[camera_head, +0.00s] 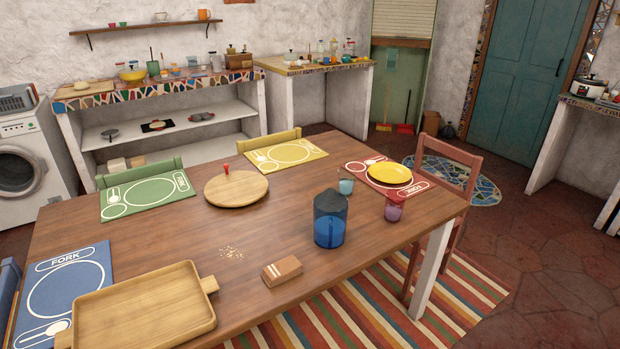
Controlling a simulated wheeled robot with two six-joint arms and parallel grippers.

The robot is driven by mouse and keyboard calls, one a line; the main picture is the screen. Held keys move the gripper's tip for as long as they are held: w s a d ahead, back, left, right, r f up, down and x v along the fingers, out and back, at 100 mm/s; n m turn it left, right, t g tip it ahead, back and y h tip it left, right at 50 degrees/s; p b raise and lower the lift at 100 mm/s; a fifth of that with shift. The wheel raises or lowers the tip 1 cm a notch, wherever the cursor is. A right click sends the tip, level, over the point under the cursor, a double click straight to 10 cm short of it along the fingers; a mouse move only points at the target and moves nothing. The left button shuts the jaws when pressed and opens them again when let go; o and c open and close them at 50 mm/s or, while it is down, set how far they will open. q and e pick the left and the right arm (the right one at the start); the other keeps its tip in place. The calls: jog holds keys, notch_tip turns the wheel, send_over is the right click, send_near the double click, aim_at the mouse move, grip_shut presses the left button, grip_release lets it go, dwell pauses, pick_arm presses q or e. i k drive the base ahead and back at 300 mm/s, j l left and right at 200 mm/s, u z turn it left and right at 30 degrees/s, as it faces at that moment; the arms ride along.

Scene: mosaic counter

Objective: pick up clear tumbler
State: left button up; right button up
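A small see-through tumbler with a teal tint (346,186) stands upright on the wooden table (190,240), near its right end. A second small cup, see-through and purple-pink (393,208), stands upright to its right and nearer to me. I cannot tell for sure which one is the clear tumbler; the teal-tinted one looks the paler. A tall blue pitcher with a dark top (330,224) stands in front of and left of the teal-tinted tumbler, apart from it. Neither of my grippers is in view.
A yellow plate (389,174) lies on the red placemat (357,166) behind the cups. A round wooden board (236,190), a small brown-and-white block (282,271), crumbs (231,252) and a wooden tray (145,308) are on the table. A red chair (452,162) stands at the right end.

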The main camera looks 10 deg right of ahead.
aim_at(346, 182)
jog(key=i+l+u, duration=0.15)
jog(key=l, duration=0.25)
jog(key=i+l+u, duration=0.1)
jog(key=l, duration=0.3)
jog(key=i+l+u, duration=0.15)
jog(key=l, duration=0.3)
jog(key=i+l+u, duration=0.1)
jog(key=l, duration=0.35)
jog(key=i+l+u, duration=0.15)
jog(key=l, duration=0.3)
